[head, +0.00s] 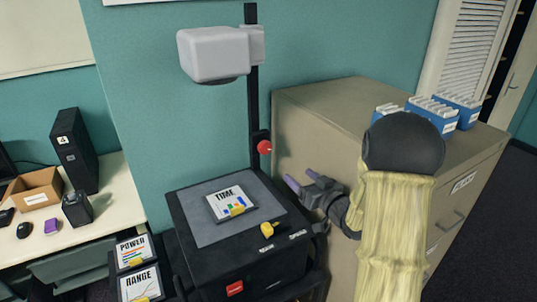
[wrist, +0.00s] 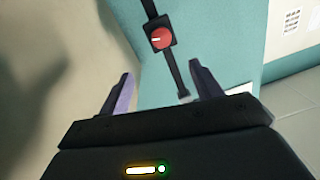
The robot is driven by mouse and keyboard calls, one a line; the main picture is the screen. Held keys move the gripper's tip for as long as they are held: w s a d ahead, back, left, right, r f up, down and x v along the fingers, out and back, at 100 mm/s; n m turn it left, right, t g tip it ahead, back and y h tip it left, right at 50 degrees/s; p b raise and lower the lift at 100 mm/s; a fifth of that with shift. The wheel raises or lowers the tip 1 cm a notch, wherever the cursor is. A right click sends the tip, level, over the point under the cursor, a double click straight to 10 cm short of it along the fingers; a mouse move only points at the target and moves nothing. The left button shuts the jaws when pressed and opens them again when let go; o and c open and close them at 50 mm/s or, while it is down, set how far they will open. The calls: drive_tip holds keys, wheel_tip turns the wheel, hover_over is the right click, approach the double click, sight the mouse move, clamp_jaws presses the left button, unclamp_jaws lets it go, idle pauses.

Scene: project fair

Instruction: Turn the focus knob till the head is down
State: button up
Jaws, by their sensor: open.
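The overhead projector's light grey head (head: 212,54) sits high on its black post (head: 253,100), well above the stage (head: 215,226). The red focus knob (head: 265,147) is on the post's lower part. In the wrist view the red knob (wrist: 162,38) shows a white mark pointing left, on a black block. My gripper (head: 300,186) is open and empty, to the right of and below the knob in the head view. In the wrist view the gripper (wrist: 160,90) has its fingers apart, with the knob beyond them and touching neither.
A beige filing cabinet (head: 320,105) stands close behind my arm, with blue boxes (head: 437,110) on top. A "TIME" card (head: 231,203) and a yellow piece (head: 268,230) lie on the projector. A white desk (head: 115,200) is at left.

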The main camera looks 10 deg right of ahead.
drive_tip(key=shift+r, duration=0.1)
drive_tip(key=p, duration=0.7)
approach(267, 149)
drive_tip(key=x, duration=0.8)
drive_tip(key=shift+w+a, duration=0.1)
drive_tip(key=shift+w, duration=0.25)
drive_tip(key=shift+w+a, duration=0.15)
drive_tip(key=shift+w, duration=0.05)
drive_tip(key=c, duration=1)
drive_tip(key=shift+b, duration=0.35)
